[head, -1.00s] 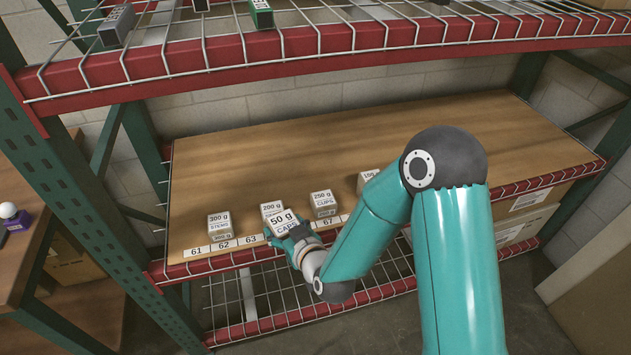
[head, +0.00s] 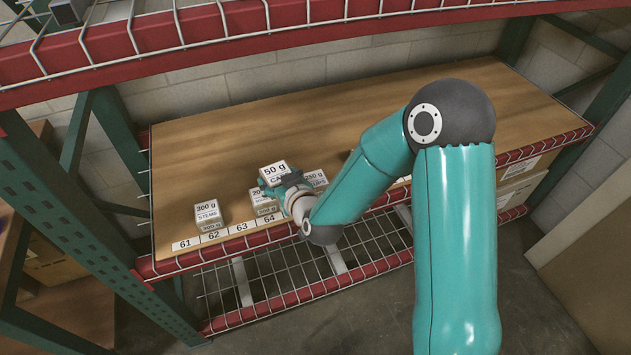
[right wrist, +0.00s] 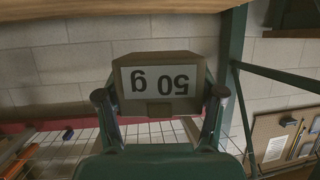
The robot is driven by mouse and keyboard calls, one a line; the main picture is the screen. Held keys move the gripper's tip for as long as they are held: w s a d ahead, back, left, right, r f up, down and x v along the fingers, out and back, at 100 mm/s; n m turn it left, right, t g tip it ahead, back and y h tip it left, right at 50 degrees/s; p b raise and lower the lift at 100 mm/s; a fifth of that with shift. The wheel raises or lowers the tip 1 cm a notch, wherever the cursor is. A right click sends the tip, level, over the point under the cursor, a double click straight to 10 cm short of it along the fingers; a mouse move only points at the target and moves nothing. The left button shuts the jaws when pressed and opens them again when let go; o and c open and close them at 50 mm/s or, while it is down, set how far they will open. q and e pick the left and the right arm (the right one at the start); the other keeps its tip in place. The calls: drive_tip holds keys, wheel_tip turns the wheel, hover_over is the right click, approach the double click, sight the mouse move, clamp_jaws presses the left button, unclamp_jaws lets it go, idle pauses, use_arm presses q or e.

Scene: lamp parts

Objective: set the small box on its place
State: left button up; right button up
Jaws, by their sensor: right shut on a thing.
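The small box (head: 277,172), white-labelled "50 g", is held in my right gripper (head: 272,188), whose fingers are shut on its sides. My left gripper is not in view.
A 300 g STEMS box (head: 207,213) stands left and a 250 g box (head: 318,180) right, partly behind my arm. Number tags (head: 213,236) 61 to 64 line the front edge. The red upper shelf beam (head: 250,30) is overhead. The board's back is clear.

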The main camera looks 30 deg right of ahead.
drive_tip(key=w+d+r+m+h+b, duration=0.2)
drive_tip(key=w+d+r+b, duration=0.15)
drive_tip(key=d, duration=0.45)
wheel_tip(320, 180, up, 8)
drive_tip(key=b, duration=0.2)
hover_over(316, 180)
wheel_tip(316, 180, down, 14)
drive_tip(key=b, duration=0.7)
drive_tip(key=shift+w+f+b, duration=0.1)
drive_tip(key=shift+f+b, duration=0.1)
drive_tip(key=shift+b, duration=0.2)
drive_tip(key=shift+f+b, duration=0.65)
drive_tip(key=shift+f, duration=2)
drive_tip(key=shift+r, duration=0.1)
drive_tip(key=o, duration=1.1)
